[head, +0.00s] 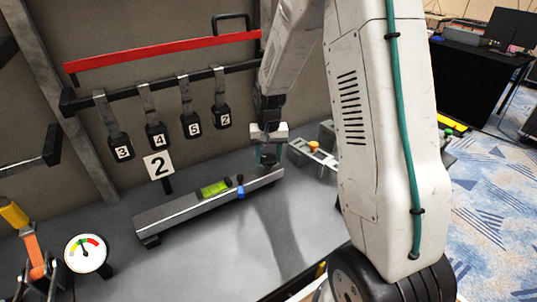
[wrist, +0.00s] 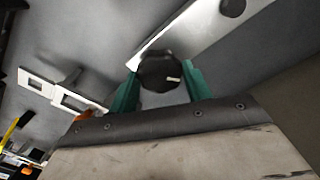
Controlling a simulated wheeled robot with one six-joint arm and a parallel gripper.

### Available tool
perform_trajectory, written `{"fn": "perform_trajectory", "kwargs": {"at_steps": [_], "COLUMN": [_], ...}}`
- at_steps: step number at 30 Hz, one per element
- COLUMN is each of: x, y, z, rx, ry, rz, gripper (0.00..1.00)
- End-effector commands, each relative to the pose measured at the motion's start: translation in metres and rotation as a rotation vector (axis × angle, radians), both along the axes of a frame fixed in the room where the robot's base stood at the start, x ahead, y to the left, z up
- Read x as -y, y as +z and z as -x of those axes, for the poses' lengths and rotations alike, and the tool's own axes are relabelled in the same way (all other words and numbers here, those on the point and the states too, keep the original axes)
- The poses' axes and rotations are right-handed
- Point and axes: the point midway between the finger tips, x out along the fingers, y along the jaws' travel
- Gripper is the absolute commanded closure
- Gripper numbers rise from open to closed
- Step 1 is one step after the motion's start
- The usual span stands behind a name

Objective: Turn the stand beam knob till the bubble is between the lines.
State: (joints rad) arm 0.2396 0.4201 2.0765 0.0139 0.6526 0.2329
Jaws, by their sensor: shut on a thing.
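The stand beam (head: 170,220) is a grey bar lying at a slant on the grey bench. A green level vial (head: 215,188) sits on its middle; the bubble and lines are too small to read. My gripper (head: 267,158) is over the beam's right end. In the wrist view my gripper (wrist: 160,88) has its green fingers on either side of the black knob (wrist: 160,72), shut on it. The knob carries a short white mark, pointing right. In the head view the knob is mostly hidden by the gripper.
A round gauge (head: 86,253) stands front left. A slotted plate with an orange knob (head: 314,146) lies right of the gripper.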

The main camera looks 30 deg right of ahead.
Motion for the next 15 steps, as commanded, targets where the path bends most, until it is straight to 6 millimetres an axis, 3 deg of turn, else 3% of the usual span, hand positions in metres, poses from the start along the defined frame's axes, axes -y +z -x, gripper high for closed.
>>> {"fn": "perform_trajectory", "kwargs": {"at_steps": [15], "x": [-0.0003], "y": [-0.0031], "z": [0.0027], "rx": [-0.011], "ry": [-0.461], "rz": [-0.001], "gripper": [0.74]}}
